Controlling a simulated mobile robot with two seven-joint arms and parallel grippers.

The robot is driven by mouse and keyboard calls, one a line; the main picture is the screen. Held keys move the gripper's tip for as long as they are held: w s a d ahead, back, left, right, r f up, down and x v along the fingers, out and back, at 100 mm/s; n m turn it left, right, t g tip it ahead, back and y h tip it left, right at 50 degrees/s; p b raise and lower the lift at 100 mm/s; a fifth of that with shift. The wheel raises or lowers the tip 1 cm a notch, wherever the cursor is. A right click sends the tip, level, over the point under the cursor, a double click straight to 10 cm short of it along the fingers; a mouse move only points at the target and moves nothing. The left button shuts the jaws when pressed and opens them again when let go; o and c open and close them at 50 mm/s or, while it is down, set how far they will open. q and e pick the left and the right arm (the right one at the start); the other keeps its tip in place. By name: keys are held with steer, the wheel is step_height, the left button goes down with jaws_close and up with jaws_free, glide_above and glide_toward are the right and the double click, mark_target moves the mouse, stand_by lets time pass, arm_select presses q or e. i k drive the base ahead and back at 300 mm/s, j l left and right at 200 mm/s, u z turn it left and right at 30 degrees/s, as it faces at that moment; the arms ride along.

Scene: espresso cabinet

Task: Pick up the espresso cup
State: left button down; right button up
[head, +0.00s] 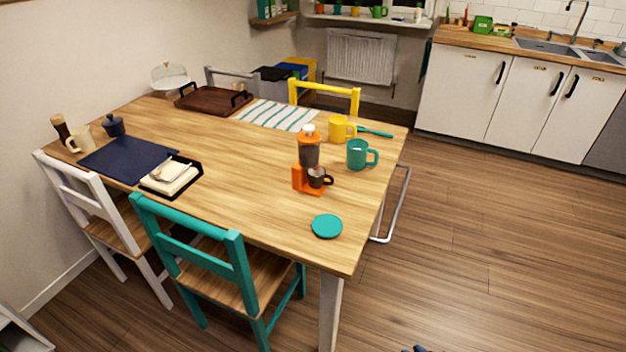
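The espresso cup (316,178) is small and dark with a handle pointing right. It stands upright at the front of a small orange espresso machine (307,155), on its orange base, near the right part of the wooden table (230,160). Neither of my grippers can be made out in the head view. A small dark shape is cut off at the bottom edge, and I cannot tell what it is.
A teal mug (357,154), a yellow mug (339,129) and a teal disc (326,226) are near the machine. Teal (215,270) and white (95,215) chairs stand at the near side, a yellow chair (325,97) behind. Floor (470,250) right of the table is clear.

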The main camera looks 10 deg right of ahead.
mark_target(316, 179)
steer(key=i+j, duration=0.1)
steer(key=j, duration=0.2)
steer(key=i+j+z, duration=0.15)
steer(key=j, duration=0.4)
steer(key=i+j, duration=0.15)
steer(key=i, duration=0.25)
steer(key=i+j, duration=0.1)
steer(key=i, duration=0.25)
steer(key=z, duration=0.05)
